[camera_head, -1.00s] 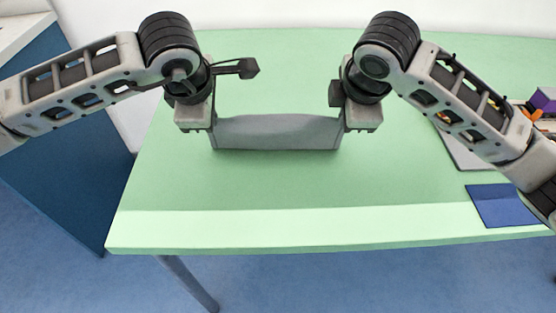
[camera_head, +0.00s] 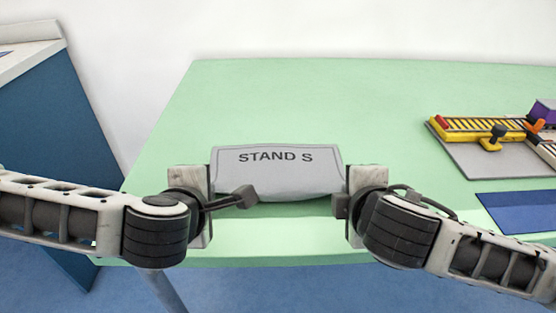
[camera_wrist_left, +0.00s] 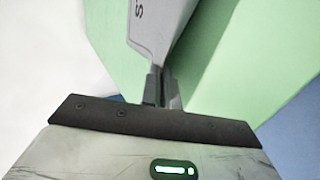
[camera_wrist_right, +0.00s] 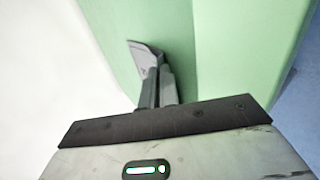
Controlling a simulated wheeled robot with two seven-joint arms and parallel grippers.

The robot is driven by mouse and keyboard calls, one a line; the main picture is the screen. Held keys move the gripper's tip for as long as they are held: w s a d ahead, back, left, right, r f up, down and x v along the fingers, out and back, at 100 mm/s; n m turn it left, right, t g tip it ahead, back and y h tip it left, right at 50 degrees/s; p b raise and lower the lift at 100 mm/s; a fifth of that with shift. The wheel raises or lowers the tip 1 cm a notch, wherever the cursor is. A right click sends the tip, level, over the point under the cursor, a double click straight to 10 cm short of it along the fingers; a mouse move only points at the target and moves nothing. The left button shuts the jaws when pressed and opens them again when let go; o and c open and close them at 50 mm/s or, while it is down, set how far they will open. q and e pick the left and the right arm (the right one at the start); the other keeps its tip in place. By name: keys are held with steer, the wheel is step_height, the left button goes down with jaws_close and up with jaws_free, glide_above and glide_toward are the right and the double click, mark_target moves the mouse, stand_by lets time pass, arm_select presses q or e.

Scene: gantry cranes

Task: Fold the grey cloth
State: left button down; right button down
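The grey cloth (camera_head: 278,175) spans between my two grippers in the head view, with the printed letters "STAND S" facing up. Its near edge sags a little, with a shadow on the table below. My left gripper (camera_head: 211,178) is shut on the cloth's left side, and my right gripper (camera_head: 346,180) on its right side. In the left wrist view, the cloth (camera_wrist_left: 160,28) runs out from the closed fingers (camera_wrist_left: 162,82). In the right wrist view, a small part of the cloth (camera_wrist_right: 140,55) shows beyond the fingers (camera_wrist_right: 157,82). The cloth's underside is hidden.
The green table (camera_head: 300,95) is clear behind the cloth. At the right, a yellow crane model (camera_head: 485,126) stands on a grey board (camera_head: 482,160). A blue mat (camera_head: 520,212) lies near the front right. A blue cabinet (camera_head: 55,120) stands left of the table.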

arm_select(q)
steer(key=shift+a, duration=0.1)
arm_select(e)
steer(key=shift+s+f, duration=0.1)
arm_select(q)
steer(key=c, duration=1.3)
jaws_free()
arm_select(e)
steer(key=c, duration=1.3)
jaws_free()
arm_select(q)
steer(key=r, duration=0.3)
steer(key=s+r, duration=0.1)
steer(key=r, duration=0.2)
steer(key=s+r, duration=0.1)
steer(key=r, duration=0.2)
arm_select(e)
steer(key=r, duration=0.3)
steer(key=s+r, duration=0.1)
steer(key=r, duration=0.2)
steer(key=s+r, duration=0.1)
steer(key=r, duration=0.2)
arm_select(q)
steer(key=shift+f, duration=0.1)
